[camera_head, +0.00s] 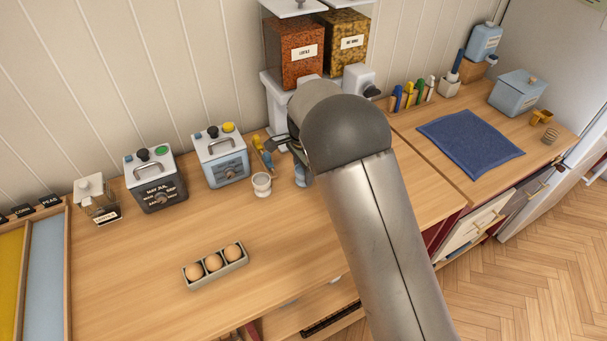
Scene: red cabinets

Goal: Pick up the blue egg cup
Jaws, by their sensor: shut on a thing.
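The blue egg cup (301,176) is a small blue cup on the wooden counter, at the left edge of my arm. My arm covers its right part. My gripper (290,148) comes out to the left from behind my dark wrist joint, and only a part of it shows. It is at the blue egg cup, shut on it, though the contact between fingers and cup is mostly hidden. I cannot tell whether the cup's foot touches the counter. A white egg cup (262,185) stands upright just to the left.
A tray of brown eggs (216,266) lies in front on the counter (130,285). Two metal boxes with knobs (221,157) (156,180) stand to the left. Grain dispensers (293,52) stand behind my arm. A blue cloth (470,142) lies at right. The front left counter is clear.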

